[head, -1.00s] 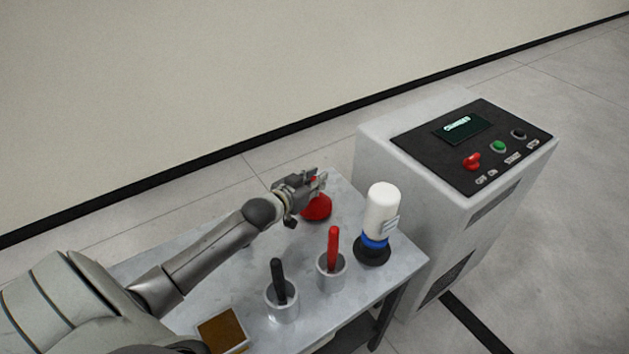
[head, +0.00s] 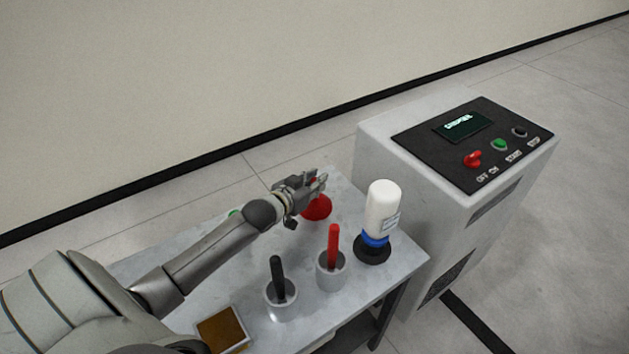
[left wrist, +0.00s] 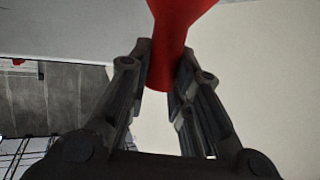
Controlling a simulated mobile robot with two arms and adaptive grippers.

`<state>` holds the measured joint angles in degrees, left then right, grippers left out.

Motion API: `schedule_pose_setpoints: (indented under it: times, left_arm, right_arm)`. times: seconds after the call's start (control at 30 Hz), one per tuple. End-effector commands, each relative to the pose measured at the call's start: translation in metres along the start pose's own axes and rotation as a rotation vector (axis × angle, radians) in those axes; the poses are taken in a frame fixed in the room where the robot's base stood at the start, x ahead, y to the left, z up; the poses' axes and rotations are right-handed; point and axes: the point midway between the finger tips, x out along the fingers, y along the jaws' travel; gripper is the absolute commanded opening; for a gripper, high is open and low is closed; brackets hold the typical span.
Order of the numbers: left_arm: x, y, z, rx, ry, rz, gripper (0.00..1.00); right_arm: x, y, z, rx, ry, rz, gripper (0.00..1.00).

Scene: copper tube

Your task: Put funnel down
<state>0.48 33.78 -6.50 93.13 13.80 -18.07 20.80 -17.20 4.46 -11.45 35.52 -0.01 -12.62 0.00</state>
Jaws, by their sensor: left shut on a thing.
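The red funnel (head: 317,208) is at the far end of the grey metal table, its wide part low at the tabletop. I cannot tell for sure whether it touches the table. My left gripper (head: 316,184) is above it, shut on it. In the left wrist view the two fingers (left wrist: 167,80) close on the narrow part of the red funnel (left wrist: 178,35). The gripper hides part of the funnel in the head view. My right gripper is not in view.
A white bottle with a blue collar (head: 381,212) stands on a black base near the table's right edge. Metal cups hold a red-handled tool (head: 333,245) and a black-handled tool (head: 278,278). A brown-topped tray (head: 222,330) lies in front. A machine (head: 470,150) stands right of the table (head: 240,285).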

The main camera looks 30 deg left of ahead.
Motion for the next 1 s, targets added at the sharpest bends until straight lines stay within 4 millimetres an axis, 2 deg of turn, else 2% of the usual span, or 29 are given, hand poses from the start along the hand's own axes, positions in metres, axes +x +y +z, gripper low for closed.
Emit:
schedule_pose_setpoints:
  times: [0.03, 0.23, 0.53, 0.67, 0.77, 1.0]
  left_arm:
    - [0.0, 0.0, 0.001, 0.0, 0.001, 0.0, 0.21]
    - [0.0, 0.0, 0.0, 0.0, 0.0, 0.0, 0.45]
    - [0.0, 0.0, 0.001, 0.0, 0.0, 0.0, 0.45]
    - [-0.007, 0.0, 0.002, 0.0, -0.002, 0.0, 0.45]
    - [-0.018, 0.0, 0.002, 0.001, -0.002, 0.001, 0.45]
    - [-0.059, 0.0, 0.002, 0.001, -0.002, 0.0, 0.45]
  right_arm:
    - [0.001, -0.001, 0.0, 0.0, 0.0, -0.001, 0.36]
    - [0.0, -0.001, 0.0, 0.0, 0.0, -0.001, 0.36]
    - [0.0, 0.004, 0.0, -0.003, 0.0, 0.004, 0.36]
    - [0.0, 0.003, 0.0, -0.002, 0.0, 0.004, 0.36]
    - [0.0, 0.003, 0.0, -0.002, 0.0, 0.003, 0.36]
    - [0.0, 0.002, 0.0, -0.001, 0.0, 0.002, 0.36]
